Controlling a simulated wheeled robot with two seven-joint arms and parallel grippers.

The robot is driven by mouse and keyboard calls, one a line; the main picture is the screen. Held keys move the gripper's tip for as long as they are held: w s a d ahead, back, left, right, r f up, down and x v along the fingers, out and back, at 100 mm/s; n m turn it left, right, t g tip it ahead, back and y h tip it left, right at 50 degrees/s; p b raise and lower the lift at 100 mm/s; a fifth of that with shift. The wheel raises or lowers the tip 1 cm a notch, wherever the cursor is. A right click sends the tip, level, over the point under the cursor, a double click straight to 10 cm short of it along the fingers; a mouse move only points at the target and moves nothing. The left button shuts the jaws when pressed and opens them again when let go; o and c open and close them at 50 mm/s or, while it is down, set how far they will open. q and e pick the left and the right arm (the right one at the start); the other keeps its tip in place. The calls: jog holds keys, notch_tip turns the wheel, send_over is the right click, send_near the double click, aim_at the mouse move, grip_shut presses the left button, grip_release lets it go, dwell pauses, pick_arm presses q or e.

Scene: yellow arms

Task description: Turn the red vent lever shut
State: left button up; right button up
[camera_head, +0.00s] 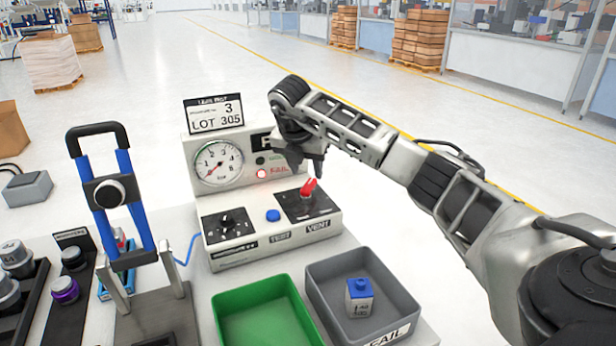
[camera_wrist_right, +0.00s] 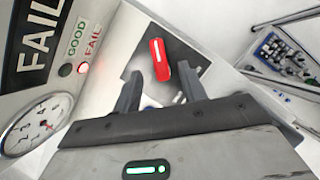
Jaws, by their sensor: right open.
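The red vent lever (camera_head: 309,188) stands tilted on a dark plate marked VENT, at the right end of the light grey test box (camera_head: 233,253). My right gripper (camera_head: 307,172) is just above and behind the lever, pointing down. In the right wrist view the right gripper (camera_wrist_right: 160,80) is open and empty, its two dark fingers apart. The red lever (camera_wrist_right: 160,60) shows just beyond the fingertips, roughly in line with the gap. I cannot tell whether a finger touches it. My left gripper is out of view.
A blue button (camera_head: 273,215) and a black knob (camera_head: 226,222) sit left of the lever. The gauge (camera_head: 217,163) and lit red FAIL lamp (camera_head: 261,174) are behind. A green tray (camera_head: 230,300) and a grey FAIL tray (camera_head: 403,303) holding a blue-topped block (camera_head: 359,300) stand in front.

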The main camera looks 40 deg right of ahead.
aim_at(309, 183)
jog(key=shift+x, duration=2.4)
jog(key=shift+w, duration=0.1)
grip_shut()
